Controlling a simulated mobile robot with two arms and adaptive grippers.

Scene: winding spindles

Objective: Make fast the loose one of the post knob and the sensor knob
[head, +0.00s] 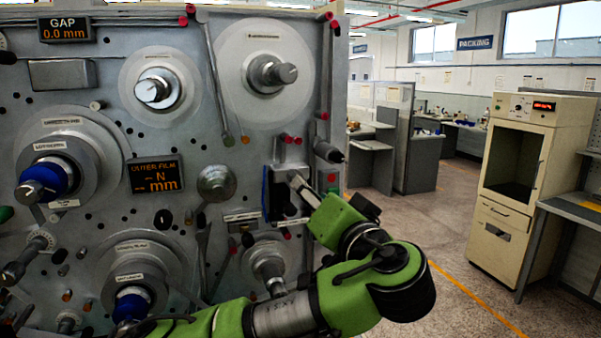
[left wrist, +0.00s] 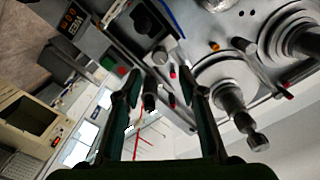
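My left gripper (head: 298,184) is in front of the right part of the machine panel, close to a dark box with a blue edge (head: 266,192). In the left wrist view my left gripper (left wrist: 160,76) has its two fingers apart with nothing between the tips. A grey knob (left wrist: 160,56) beside the dark box (left wrist: 143,22) lies just beyond the tips. A black cylinder (left wrist: 150,96) shows behind the fingers; it seems to be the dark handle (head: 328,150) right of the box. I cannot tell which is the post knob or sensor knob, or which is loose. My right gripper is not in view.
Spindles (head: 270,73) and red-tipped pins (head: 287,138) stick out from the panel around my gripper. Green and red buttons (head: 332,178) sit right of the box. An outer film display (head: 156,175) is at centre left. Open floor and a cream cabinet (head: 530,180) lie to the right.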

